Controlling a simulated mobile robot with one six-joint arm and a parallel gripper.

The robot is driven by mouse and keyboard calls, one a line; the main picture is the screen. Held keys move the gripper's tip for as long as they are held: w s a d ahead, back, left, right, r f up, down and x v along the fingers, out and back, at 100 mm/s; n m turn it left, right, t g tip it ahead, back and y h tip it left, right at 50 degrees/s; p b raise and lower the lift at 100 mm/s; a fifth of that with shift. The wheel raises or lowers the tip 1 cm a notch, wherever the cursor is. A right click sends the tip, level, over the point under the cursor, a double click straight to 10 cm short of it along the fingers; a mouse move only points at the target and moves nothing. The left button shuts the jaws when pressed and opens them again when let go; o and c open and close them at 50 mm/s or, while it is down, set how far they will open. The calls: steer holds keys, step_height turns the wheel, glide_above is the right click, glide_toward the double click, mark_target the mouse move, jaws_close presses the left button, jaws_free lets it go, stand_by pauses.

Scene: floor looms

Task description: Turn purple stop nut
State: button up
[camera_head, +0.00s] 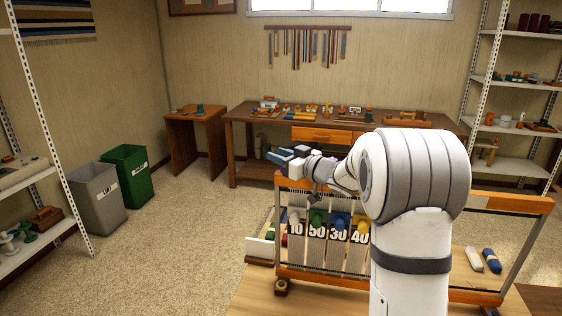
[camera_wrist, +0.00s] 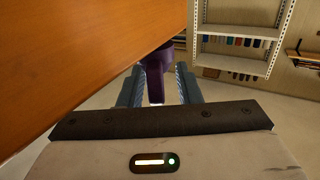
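The purple stop nut (camera_wrist: 157,62) shows in the wrist view beside the edge of an orange-brown wooden beam, with a narrower purple part reaching down between my fingers. My gripper (camera_wrist: 160,78) has its two blue-grey fingers apart, one on each side of the purple nut. The fingertips are close to its sides; I cannot tell whether they press on it. In the head view my gripper (camera_head: 281,155) is at the upper left corner of the loom (camera_head: 287,182). My arm hides much of the loom there, and the nut is too small to make out clearly.
The loom carries hanging weights marked 10, 50, 30 and 40 (camera_head: 328,232). A workbench (camera_head: 240,115) with tools stands behind it. A grey bin (camera_head: 97,197) and a green bin (camera_head: 130,173) stand at left, with open floor between them and the loom. Shelves flank both sides.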

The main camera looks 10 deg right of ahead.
step_height(320, 180, up, 8)
steer(key=shift+r, duration=0.25)
steer(key=shift+s, duration=0.1)
